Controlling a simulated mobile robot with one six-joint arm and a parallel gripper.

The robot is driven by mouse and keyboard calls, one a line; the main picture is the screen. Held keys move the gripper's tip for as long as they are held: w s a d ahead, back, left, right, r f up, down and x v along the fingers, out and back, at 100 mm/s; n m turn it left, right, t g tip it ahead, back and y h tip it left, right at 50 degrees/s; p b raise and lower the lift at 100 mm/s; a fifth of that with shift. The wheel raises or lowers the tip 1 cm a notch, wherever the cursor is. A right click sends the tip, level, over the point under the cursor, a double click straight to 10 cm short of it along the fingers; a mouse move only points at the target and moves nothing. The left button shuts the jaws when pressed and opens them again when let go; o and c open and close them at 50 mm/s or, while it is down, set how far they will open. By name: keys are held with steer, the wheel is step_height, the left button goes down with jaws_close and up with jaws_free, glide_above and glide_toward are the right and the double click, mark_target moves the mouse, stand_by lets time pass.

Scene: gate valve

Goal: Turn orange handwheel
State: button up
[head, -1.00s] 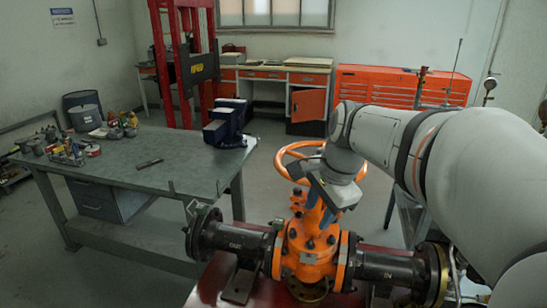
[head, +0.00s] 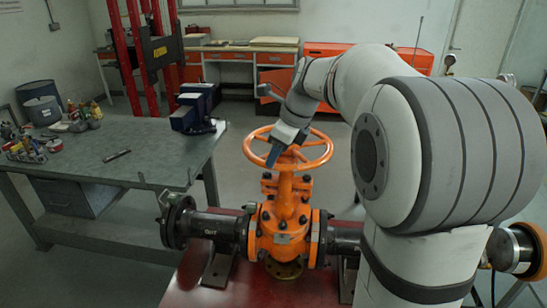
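The orange handwheel (head: 316,158) sits level on top of the orange gate valve (head: 284,233), in the middle of the head view. My gripper (head: 273,157) points down at the near left part of the wheel, close to its hub and a spoke. Its blue fingertips show in front of the wheel. I cannot tell whether they touch the rim or a spoke, or whether they are open or shut. My arm comes in from the right and hides the right side of the valve and its pipe.
The valve stands on a dark red base (head: 190,280) with black flanged pipes (head: 215,228) on both sides. A grey workbench (head: 90,160) with a blue vise (head: 193,110) stands to the left. Orange cabinets line the back wall.

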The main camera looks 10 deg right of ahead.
steer(key=shift+x, duration=1.15)
jaws_close()
